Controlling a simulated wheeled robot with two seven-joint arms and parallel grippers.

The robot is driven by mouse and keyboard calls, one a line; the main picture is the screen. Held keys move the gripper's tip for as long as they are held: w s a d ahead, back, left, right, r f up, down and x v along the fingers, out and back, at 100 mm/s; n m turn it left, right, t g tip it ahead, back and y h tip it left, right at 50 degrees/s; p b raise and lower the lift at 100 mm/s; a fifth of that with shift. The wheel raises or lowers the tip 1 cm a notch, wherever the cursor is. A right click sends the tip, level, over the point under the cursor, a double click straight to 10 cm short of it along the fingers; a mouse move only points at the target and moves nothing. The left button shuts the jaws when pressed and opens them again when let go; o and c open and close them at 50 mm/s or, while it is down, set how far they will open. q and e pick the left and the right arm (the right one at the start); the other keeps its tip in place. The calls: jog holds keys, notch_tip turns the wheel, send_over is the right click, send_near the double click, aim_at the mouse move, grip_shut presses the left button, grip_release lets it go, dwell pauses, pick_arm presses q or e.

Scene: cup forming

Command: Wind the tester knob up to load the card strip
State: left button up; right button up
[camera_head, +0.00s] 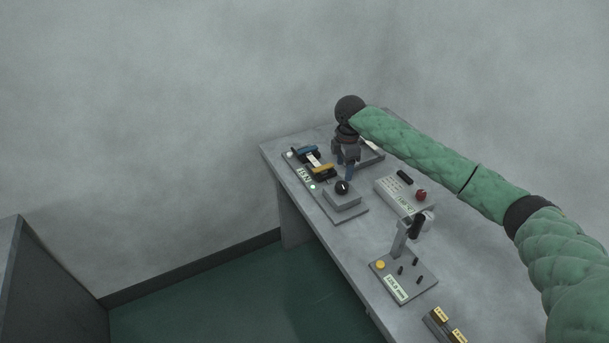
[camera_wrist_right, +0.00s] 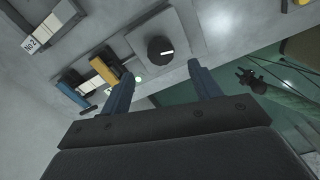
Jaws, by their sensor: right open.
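The tester is a grey base plate (camera_head: 351,211) on the table, with a black round knob (camera_head: 342,187) on a grey block. The knob has a white mark and also shows in the right wrist view (camera_wrist_right: 160,49). A pale card strip (camera_head: 313,159) lies between a blue clamp (camera_head: 305,151) and a yellow clamp (camera_head: 323,171); the strip shows in the wrist view (camera_wrist_right: 104,70). My right gripper (camera_head: 349,175) is open above and close to the knob. Its two blue fingers (camera_wrist_right: 162,85) are apart, with the knob beyond them and nothing between them.
A grey box with a red button (camera_head: 421,195) stands right of the tester. A lever stand with a yellow button (camera_head: 380,265) is nearer on the table (camera_head: 350,253). Small yellow-labelled blocks (camera_head: 441,315) lie at the front. The wall is close behind.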

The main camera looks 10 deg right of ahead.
aim_at(342, 184)
pick_arm(q)
jog(key=shift+s, duration=0.1)
pick_arm(e)
jog(key=shift+s+a+f+p, duration=0.15)
jog(key=shift+s+f+p, duration=0.05)
jog(key=shift+s+p, duration=0.2)
jog(key=shift+s+a+p, duration=0.15)
jog(key=shift+a+p, duration=0.05)
jog(key=shift+p, duration=0.15)
jog(key=n, duration=0.1)
jog(key=w+n, duration=0.1)
jog(key=shift+d+n+p, duration=0.25)
jog(key=shift+n+p, duration=0.15)
jog(key=shift+d+n, duration=0.1)
jog(key=shift+n, duration=0.9)
jog(key=shift+f, duration=0.15)
pick_arm(q)
jog(key=s+a+f+p, duration=0.3)
jog(key=s+f, duration=0.2)
jog(key=s, duration=0.4)
jog(key=shift+s+a+f, duration=0.25)
jog(key=shift+f, duration=0.05)
pick_arm(e)
jog(key=shift+f, duration=3.85)
